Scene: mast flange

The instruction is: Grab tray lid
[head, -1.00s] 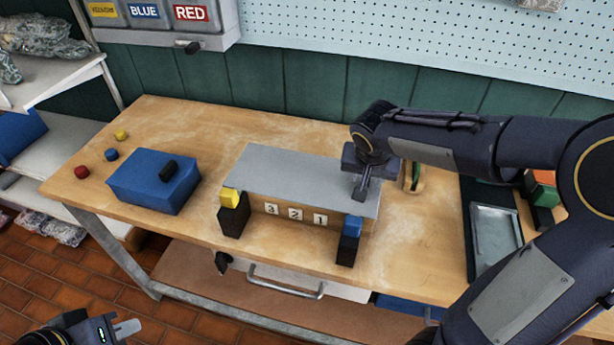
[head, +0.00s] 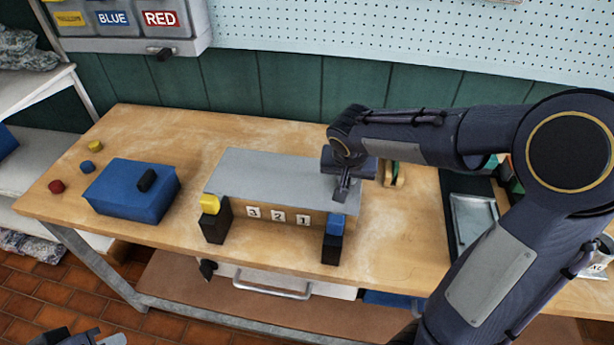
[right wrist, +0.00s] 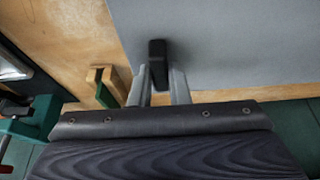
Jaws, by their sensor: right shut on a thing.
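The grey tray lid (head: 275,172) is a flat plate over a wooden front marked 3, 2, 1 (head: 279,215). In the right wrist view the lid (right wrist: 230,45) fills the upper right, with a black handle (right wrist: 157,52) standing on it. My right gripper (head: 343,190) is at the lid's right end. Its two fingers are shut on the black handle, one on each side, in the right wrist view (right wrist: 160,85). I cannot tell whether the lid is lifted. My left gripper (head: 85,338) shows only in part at the bottom left edge, away from the table.
A blue box (head: 130,192) with a black handle stands left on the table. Yellow-topped (head: 213,218) and blue-topped (head: 334,240) dark blocks stand before the lid. A metal tray (head: 473,222) lies to the right.

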